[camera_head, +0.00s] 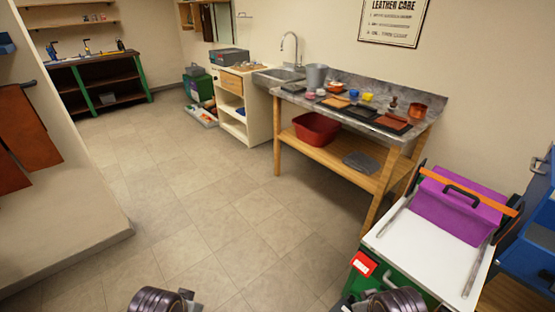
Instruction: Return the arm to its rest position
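Dark, ribbed parts of my two arms show at the bottom edge of the head view, one left of centre and one right of centre. The rest of both arms is cut off by the frame. I see no gripper fingers, so neither gripper can be judged. The right arm part overlaps the near edge of a white-topped green cabinet (425,250); I cannot tell whether they touch. The left arm part appears over the open floor.
A purple case (455,212) with an orange bar sits on the white top. Blue bins (530,240) stand at the right edge. A stone-topped workbench (320,105) with a red tub (316,128) below stands along the wall. The tiled floor (200,210) is clear in the middle.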

